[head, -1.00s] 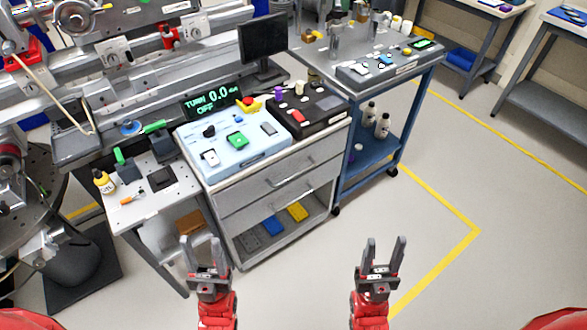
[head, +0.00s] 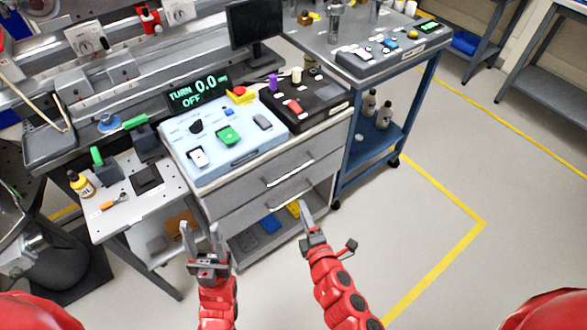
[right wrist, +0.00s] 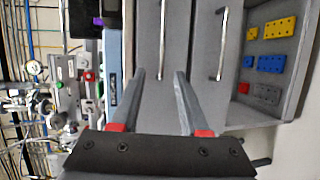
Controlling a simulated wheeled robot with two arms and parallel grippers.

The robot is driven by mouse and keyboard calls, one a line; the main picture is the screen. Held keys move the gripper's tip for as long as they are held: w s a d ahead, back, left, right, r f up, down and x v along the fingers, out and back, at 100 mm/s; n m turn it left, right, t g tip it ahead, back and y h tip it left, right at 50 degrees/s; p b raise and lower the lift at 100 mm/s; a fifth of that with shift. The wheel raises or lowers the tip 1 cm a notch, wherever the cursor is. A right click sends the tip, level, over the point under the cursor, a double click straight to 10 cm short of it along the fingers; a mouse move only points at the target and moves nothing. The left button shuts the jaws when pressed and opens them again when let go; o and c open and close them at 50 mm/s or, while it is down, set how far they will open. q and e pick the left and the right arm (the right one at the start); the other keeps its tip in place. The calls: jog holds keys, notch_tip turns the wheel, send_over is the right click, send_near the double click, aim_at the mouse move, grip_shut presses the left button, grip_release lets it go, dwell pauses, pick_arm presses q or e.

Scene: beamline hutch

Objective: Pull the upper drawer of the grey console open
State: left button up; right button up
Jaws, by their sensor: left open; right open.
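The grey console's upper drawer (head: 249,182) is closed, with a silver bar handle (head: 290,173). The lower drawer (head: 318,178) below it is also closed. My right gripper (head: 326,226) is open and empty in front of the console, its jaws turned compared with my left gripper. In the right wrist view, its open fingers (right wrist: 160,76) point at the drawer fronts, in line with the upper drawer's handle (right wrist: 162,38) and apart from it. The lower handle (right wrist: 221,43) is to their right. My left gripper (head: 200,229) is open and empty, before the console's left side.
A control panel (head: 262,147) and black box (head: 325,103) sit on the console top. Its open bottom shelf holds blue and yellow blocks (right wrist: 279,27). A blue cart (head: 345,165) stands at right, a small side table (head: 115,222) at left. Floor at right is clear.

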aim_at(293, 172)
jog(key=shift+h, duration=0.4)
jog(key=x, duration=1.1)
jog(key=d+x, duration=0.1)
jog(key=x, duration=0.5)
jog(key=shift+w+f, duration=0.1)
jog(key=shift+w, duration=0.2)
jog(key=shift+c, duration=0.2)
grip_shut()
